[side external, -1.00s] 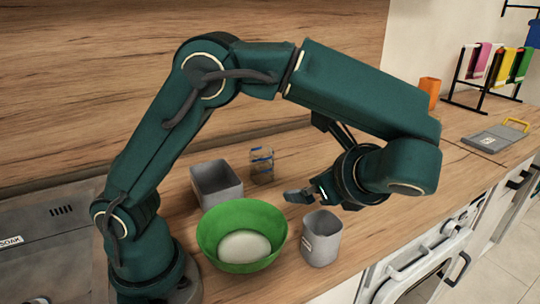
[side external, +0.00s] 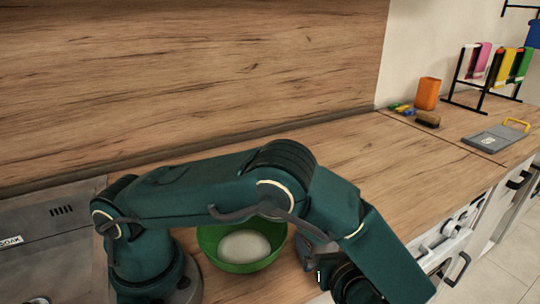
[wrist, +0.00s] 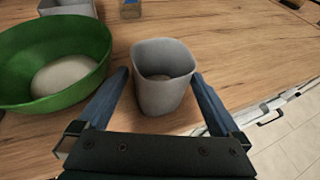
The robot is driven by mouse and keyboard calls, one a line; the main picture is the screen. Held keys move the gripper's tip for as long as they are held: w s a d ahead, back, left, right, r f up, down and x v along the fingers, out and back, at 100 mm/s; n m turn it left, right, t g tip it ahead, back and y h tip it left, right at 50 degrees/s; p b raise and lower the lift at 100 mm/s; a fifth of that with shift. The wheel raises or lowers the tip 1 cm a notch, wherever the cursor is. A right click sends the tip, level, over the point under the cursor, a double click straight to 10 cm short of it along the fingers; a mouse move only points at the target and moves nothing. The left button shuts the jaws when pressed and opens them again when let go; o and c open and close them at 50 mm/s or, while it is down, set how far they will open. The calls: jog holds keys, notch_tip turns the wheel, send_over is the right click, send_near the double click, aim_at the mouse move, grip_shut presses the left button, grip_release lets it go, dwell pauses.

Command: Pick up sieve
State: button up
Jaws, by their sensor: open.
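I cannot make out a clear sieve in either view. A grey tapered cup (wrist: 163,95) stands upright on the counter in the wrist view, with its inner bottom in shadow. My gripper (wrist: 161,75) is open, with one blue-grey finger on each side of this cup. A narrow gap shows by the left finger; the right finger looks very close to the wall, and I cannot tell if it touches. In the side view my arm hides the cup and most of the gripper.
A green bowl (wrist: 100,58) with a whitish rounded thing (wrist: 62,75) in it stands just left of my left finger. An orange cup (side external: 427,94) is far off.

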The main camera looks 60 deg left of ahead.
jog(key=x, duration=0.5)
jog(key=shift+w+a+f, duration=0.1)
jog(key=shift+a+f, duration=0.15)
jog(key=shift+f, duration=0.05)
jog(key=c, duration=1.2)
jog(key=shift+r, duration=0.15)
